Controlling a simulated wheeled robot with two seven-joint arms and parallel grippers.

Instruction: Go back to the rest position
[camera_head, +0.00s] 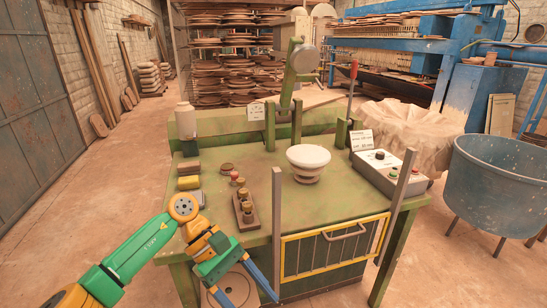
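My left arm comes in from the lower left in green and yellow. Its gripper (246,298) has blue fingers that point down and to the right, in front of the green workbench (250,190). The fingers look spread apart with nothing between them, and their tips are near the bottom edge of the view. My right arm and gripper are out of view.
A control box (386,172) sits at the bench's right. A yellow-framed guard (333,248) between grey posts covers its front. A wooden block with small knobs (245,208), sponges (188,175) and a white bottle (185,120) stand left. A blue tub (500,185) is at right.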

